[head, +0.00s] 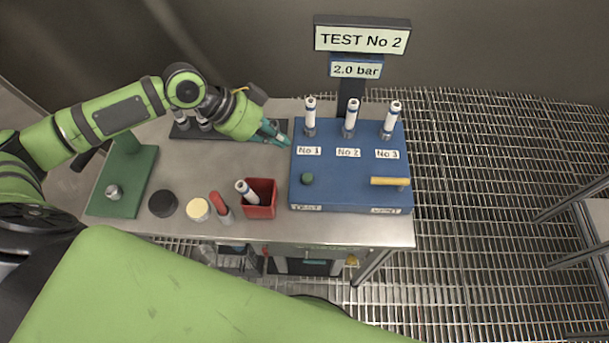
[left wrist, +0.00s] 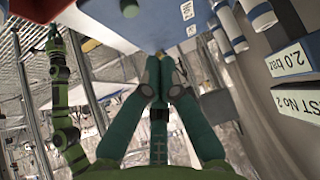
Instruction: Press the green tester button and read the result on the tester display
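The blue tester (head: 340,188) stands on the steel bench with three white cylinders upright in spots labelled No 1, No 2 and No 3. Its green button (head: 307,179) sits at the front left of the top; it also shows in the left wrist view (left wrist: 130,8). The upper display (head: 361,38) reads "TEST No 2" and the lower one (head: 356,69) "2.0 bar". My left gripper (head: 284,140) is at the tester's left edge, behind and left of the button, apart from it. Its fingertips (left wrist: 158,72) are together with nothing visible between them.
A red box (head: 262,198) holding a white cylinder, a red-topped item (head: 221,207), a cream disc (head: 198,209) and a black disc (head: 163,203) line the bench front. A yellow handle (head: 388,181) lies at the tester's right. A green stand (head: 125,185) is at left.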

